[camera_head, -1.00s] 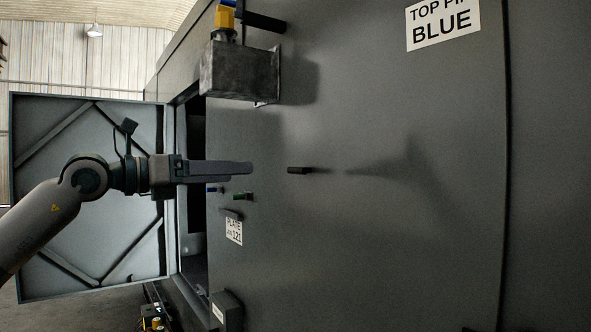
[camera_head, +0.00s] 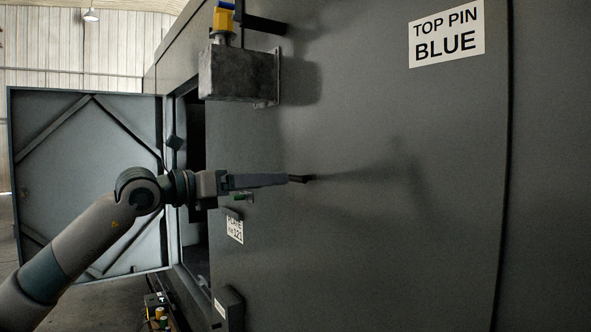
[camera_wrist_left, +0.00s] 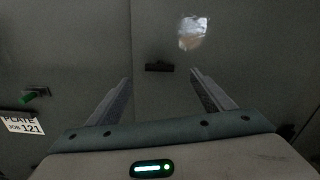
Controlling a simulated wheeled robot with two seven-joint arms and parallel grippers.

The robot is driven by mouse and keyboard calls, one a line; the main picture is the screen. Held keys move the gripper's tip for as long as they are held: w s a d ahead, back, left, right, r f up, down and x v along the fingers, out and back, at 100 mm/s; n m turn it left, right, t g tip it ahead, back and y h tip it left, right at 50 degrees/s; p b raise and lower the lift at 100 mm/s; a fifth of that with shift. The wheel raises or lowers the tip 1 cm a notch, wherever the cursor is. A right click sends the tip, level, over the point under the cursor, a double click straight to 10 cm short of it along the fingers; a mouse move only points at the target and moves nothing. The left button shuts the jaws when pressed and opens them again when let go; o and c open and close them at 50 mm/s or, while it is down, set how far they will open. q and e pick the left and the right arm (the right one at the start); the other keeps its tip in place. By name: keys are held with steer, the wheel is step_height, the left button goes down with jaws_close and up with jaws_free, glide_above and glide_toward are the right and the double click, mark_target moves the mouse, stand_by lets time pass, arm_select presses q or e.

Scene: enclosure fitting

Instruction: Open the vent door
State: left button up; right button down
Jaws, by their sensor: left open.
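A small dark handle (camera_head: 302,179) sticks out of the large grey panel (camera_head: 400,240), and it also shows in the left wrist view (camera_wrist_left: 158,67). I cannot tell by markings which panel is the vent door. My left gripper (camera_head: 284,180) points right, with its tips at the handle in the head view. In the left wrist view the gripper (camera_wrist_left: 160,78) is open, its two fingers apart, with the handle between and slightly beyond the tips. No contact is visible. My right gripper is not in view.
A braced hinged door (camera_head: 60,180) stands open at the left. A metal box (camera_head: 238,75) with a yellow and blue piece (camera_head: 223,18) juts out above the arm. A green peg (camera_wrist_left: 37,93) and a plate label (camera_wrist_left: 22,124) are beside the gripper.

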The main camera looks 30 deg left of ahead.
mark_target(294, 179)
arm_select(q)
steer(key=p+x, duration=0.4)
steer(key=x, duration=0.4)
steer(key=shift+r, duration=0.15)
steer(key=shift+w+d, duration=0.2)
steer(key=shift+w, duration=0.3)
steer(key=shift+c, duration=0.6)
steer(key=c, duration=0.9)
